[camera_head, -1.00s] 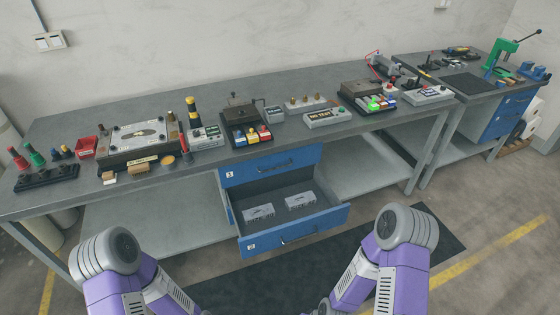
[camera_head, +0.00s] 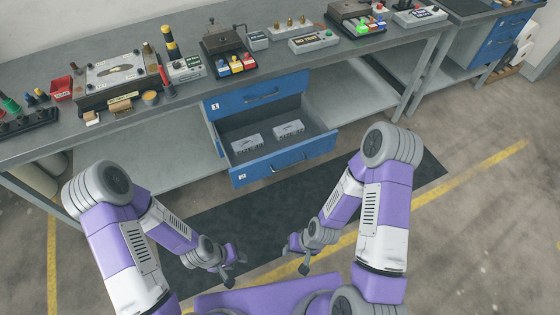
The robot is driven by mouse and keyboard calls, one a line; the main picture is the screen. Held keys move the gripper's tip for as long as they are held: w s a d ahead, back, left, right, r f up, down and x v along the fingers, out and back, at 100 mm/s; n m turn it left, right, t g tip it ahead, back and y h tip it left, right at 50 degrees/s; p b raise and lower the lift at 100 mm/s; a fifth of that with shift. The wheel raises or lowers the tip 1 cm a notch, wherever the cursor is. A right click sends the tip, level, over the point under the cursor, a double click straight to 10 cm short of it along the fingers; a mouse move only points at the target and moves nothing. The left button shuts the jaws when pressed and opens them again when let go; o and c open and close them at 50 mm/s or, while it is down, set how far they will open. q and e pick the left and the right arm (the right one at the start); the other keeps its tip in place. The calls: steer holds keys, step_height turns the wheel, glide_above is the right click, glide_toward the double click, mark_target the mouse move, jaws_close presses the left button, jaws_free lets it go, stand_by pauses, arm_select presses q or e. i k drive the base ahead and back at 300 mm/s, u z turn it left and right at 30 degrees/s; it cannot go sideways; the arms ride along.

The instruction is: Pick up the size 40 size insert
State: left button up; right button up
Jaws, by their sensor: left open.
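Two grey blocks lie in the open lower blue drawer (camera_head: 286,162). The left block (camera_head: 247,144) and the right block (camera_head: 289,129) are apart, with markings too small to read, so I cannot tell which is size 40. My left gripper (camera_head: 232,268) is open and empty, low in front of the bench and well short of the drawer. My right gripper (camera_head: 296,256) is to its right, also away from the drawer, with nothing visible in it; its jaw gap is unclear.
The upper blue drawer (camera_head: 257,97) is shut above the open one. The workbench (camera_head: 140,131) carries a plate fixture (camera_head: 115,75), a press-like unit (camera_head: 228,50) and several small devices. A dark floor mat (camera_head: 240,215) lies below. The space between my grippers and the drawer is clear.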

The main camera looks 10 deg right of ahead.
mark_target(243, 146)
steer(key=u, duration=0.45)
steer(key=k, duration=1)
steer(key=z, duration=0.4)
steer(key=i, duration=1.35)
steer(key=u, duration=0.4)
steer(key=i, duration=1)
